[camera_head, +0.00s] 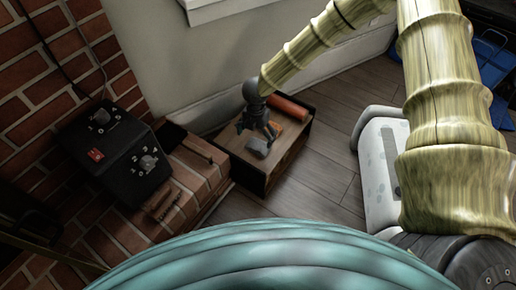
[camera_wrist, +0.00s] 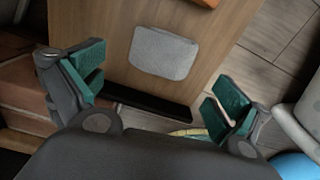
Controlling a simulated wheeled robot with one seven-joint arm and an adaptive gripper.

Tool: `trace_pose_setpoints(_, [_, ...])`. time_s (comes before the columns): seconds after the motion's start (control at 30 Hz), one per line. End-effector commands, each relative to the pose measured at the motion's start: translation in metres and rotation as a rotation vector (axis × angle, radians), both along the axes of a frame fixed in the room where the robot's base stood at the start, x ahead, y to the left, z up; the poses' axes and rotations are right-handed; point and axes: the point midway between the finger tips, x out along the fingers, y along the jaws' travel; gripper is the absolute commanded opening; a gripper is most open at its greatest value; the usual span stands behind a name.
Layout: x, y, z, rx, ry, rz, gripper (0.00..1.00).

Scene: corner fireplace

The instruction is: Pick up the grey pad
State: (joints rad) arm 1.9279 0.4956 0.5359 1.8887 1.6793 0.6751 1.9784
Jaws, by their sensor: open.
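The grey pad (camera_wrist: 162,54) lies on the wooden top of a small cabinet, near its dark front edge in the wrist view. It also shows small in the head view (camera_head: 257,147), just below my gripper. My gripper (camera_wrist: 158,100) is open, with its green-padded fingers spread wide to either side of the pad's near end. Nothing is between the fingers. In the head view my gripper (camera_head: 258,130) hangs over the cabinet top; whether it touches the pad cannot be told there.
The small cabinet (camera_head: 240,168) stands against the wall. An orange-red cylinder (camera_head: 288,110) lies at its back. A black box (camera_head: 115,150) with knobs sits on the brick ledge at left. A pale rounded object (camera_head: 378,165) stands right. Wooden floor (camera_head: 320,170) lies between.

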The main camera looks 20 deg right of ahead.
Motion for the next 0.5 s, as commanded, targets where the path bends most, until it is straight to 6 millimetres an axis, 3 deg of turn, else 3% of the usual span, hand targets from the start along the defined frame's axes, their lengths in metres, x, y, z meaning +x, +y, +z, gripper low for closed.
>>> trace_pose_setpoints(0.27, [0.001, -0.001, -0.016, -0.001, -0.001, 0.002, 1.00])
trace_pose_setpoints(0.5, [0.002, -0.007, -0.043, 0.000, 0.000, 0.002, 1.00])
